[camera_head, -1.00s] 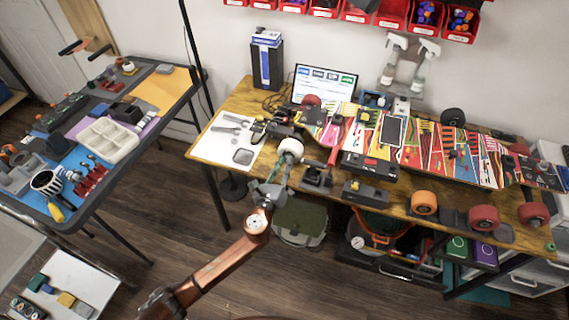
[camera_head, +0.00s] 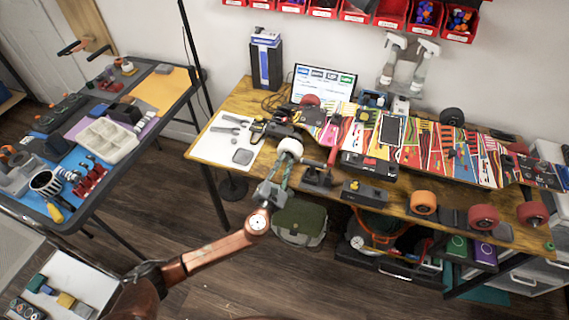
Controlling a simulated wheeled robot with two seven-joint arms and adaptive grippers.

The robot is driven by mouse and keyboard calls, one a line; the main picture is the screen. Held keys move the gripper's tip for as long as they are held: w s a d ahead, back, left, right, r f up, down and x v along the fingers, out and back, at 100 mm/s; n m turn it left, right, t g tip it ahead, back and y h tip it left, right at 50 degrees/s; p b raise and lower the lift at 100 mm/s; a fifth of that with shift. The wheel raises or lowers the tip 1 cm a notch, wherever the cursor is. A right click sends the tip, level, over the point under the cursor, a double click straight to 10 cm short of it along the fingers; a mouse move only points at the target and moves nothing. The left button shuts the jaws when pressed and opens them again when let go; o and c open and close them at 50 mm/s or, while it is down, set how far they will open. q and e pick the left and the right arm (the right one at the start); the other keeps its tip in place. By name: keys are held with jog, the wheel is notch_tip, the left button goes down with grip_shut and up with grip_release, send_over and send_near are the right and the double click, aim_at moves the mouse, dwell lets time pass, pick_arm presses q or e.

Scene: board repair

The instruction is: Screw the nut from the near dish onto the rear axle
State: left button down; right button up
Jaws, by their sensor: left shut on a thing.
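My left gripper (camera_head: 281,175) reaches up from below to the near edge of the wooden bench. Its fingers are close together at the near side of a white wheel (camera_head: 289,147). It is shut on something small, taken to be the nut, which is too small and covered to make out. The white wheel sits by the left end of a colourful skateboard deck (camera_head: 425,152) lying along the bench. The axle at this wheel is hidden by the wheel and fingers. I cannot pick out the near dish. My right gripper is not in view.
An orange wheel (camera_head: 423,203) and red wheels (camera_head: 483,217) lie along the bench's near edge. Black blocks (camera_head: 316,177) stand close right of my gripper. A white mat (camera_head: 225,140) with tools lies left. A side table holds a white tray (camera_head: 103,141).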

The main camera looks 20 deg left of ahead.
pick_arm(q)
jog(key=shift+m, duration=0.3)
jog(key=m, duration=0.4)
jog(key=shift+m, duration=0.3)
jog(key=c, duration=2.2)
grip_release()
jog(key=shift+f+m, duration=0.1)
jog(key=shift+m, duration=0.2)
jog(key=shift+c, duration=0.2)
jog(key=o, duration=0.5)
jog(key=shift+c, duration=1)
